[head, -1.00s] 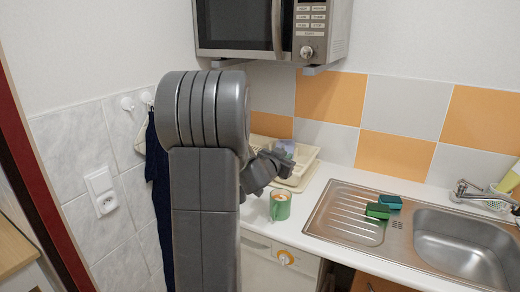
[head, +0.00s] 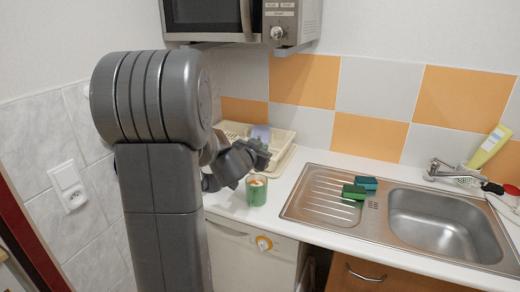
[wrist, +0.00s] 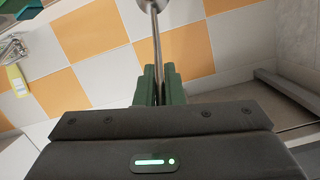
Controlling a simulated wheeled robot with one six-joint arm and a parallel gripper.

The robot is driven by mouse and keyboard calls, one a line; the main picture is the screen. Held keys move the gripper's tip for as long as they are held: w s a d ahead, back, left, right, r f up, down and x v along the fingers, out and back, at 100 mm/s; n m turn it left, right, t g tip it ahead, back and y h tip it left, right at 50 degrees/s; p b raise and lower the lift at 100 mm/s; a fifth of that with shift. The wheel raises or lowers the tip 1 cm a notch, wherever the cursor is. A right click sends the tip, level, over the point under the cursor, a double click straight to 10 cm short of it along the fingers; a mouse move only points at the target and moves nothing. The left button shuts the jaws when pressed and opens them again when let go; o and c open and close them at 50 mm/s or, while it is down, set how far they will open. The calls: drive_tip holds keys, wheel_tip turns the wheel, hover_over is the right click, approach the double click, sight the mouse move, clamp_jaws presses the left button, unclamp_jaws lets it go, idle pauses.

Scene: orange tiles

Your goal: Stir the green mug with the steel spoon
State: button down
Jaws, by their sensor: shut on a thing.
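The green mug (head: 257,196) stands upright on the white worktop, left of the sink, with something pale and orange in its mouth. My gripper (head: 264,152) is in the air just above and behind the mug's rim in the head view, apart from it as far as I can tell. In the wrist view its green fingers (wrist: 159,88) are shut on the handle of the steel spoon (wrist: 156,40). The spoon points away from the fingers, its bowl at the top edge of the picture. I cannot make out the spoon in the head view.
A cream dish rack (head: 283,142) stands behind my gripper. Two green sponges (head: 358,188) lie on the steel drainer of the sink (head: 430,222), right of the mug. A microwave (head: 240,20) hangs above. A tap (head: 450,172) and yellow bottle (head: 490,146) are far right.

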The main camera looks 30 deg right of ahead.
drive_tip(key=shift+s+f+b, duration=0.8)
drive_tip(key=shift+f+b, duration=0.6)
drive_tip(key=shift+b, duration=0.1)
drive_tip(key=b, duration=0.5)
hover_over(255, 194)
drive_tip(key=d, duration=0.2)
wheel_tip(255, 194, down, 9)
drive_tip(key=shift+w+r, duration=0.2)
drive_tip(key=shift+w, duration=0.15)
drive_tip(key=shift+d, duration=0.1)
